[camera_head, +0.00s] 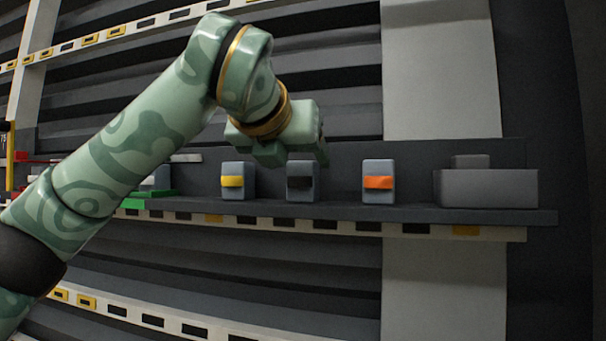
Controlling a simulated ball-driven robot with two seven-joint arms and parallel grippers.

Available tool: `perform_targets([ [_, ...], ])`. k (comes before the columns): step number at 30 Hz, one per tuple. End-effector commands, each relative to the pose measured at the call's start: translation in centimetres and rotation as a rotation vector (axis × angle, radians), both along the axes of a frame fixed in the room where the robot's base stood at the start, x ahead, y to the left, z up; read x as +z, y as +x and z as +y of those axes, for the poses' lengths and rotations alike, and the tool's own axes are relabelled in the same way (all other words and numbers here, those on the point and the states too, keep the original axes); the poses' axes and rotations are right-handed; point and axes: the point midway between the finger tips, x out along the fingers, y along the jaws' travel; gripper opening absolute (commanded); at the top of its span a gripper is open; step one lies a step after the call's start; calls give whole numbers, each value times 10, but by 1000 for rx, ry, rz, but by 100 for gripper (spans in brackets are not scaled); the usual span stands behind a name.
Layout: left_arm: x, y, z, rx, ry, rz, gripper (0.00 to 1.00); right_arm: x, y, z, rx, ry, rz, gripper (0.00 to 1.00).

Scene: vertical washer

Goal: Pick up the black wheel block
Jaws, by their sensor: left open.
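The black wheel block (301,183) is a small blue-grey block with a black band across its front. It stands on the dark shelf, between a block with a yellow band (233,182) and a block with an orange band (378,182). The far sides of the blocks and part of the fingers are hidden. My right gripper is not in view.
The shelf (420,215) has a pale front edge with dark and yellow labels. A grey box (488,188) stands on its right end. Green, red and white items lie at the left, partly behind my left arm. Dark ribbed panels are behind.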

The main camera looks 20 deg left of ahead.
Motion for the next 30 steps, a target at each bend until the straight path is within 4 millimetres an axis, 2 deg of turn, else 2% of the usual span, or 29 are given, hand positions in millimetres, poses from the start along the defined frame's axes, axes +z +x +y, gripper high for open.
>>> perform_targets([
  [1, 0, 8, 0, -1, -1, 4, 67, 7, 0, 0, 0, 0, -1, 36],
  [5, -7, 21, -1, -1, 0, 2, 67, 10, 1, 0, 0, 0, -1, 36],
  [12, -9, 23, -1, -1, 1, -1, 67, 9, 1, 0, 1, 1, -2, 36],
  [14, -9, 23, -1, -1, 1, 0, 53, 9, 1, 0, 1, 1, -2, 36],
  [18, -9, 23, -1, -1, 1, 0, 17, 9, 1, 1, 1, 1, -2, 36],
  [30, -3, 23, -1, -1, 1, -1, 17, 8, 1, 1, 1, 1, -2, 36],
])
